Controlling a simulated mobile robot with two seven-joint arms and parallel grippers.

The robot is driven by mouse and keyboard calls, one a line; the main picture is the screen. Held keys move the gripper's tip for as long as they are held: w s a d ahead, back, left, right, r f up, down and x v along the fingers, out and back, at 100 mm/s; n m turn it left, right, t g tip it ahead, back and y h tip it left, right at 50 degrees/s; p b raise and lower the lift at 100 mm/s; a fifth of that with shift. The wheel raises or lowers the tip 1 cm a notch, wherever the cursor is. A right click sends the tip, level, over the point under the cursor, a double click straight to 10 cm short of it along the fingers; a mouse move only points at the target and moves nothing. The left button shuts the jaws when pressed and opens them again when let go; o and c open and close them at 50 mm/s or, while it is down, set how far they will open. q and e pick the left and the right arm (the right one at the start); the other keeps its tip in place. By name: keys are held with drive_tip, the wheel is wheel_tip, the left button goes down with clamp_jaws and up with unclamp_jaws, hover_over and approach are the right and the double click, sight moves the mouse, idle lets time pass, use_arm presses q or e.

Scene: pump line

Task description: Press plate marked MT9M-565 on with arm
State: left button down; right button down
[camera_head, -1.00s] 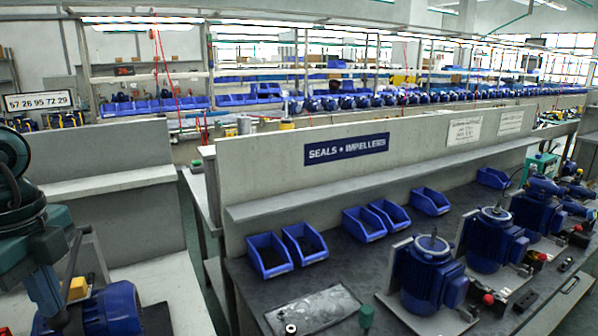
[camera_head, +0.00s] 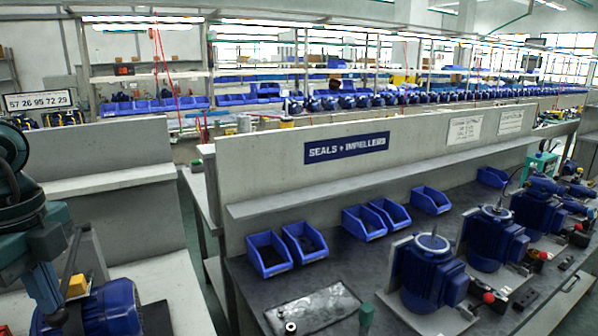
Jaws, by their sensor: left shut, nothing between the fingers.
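My left gripper (camera_head: 55,314) is low at the left, shut and empty, beside a blue motor (camera_head: 112,308) cut by the bottom edge. Its fingertips are small and dark against the motor, and I cannot tell whether they touch it. A thin dark rod (camera_head: 72,246) stands slanted above a yellow block (camera_head: 77,287) there. No plate with readable MT9M-565 marking shows; a plate there may be hidden behind my arm. My right gripper is not in view.
The right bench holds several blue motors (camera_head: 430,272) on pale plates, blue bins (camera_head: 268,254), a grey mat (camera_head: 322,308) and a green knob (camera_head: 366,314). A "SEALS • IMPELLERS" sign (camera_head: 346,147) is on its back panel. An aisle separates it from the left bench.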

use_arm(q)
drive_tip(key=shift+s+f, duration=0.15)
drive_tip(key=shift+f, duration=0.05)
drive_tip(key=shift+r+p, duration=1.45)
drive_tip(key=shift+r, duration=1.7)
drive_tip(key=shift+f, duration=0.1)
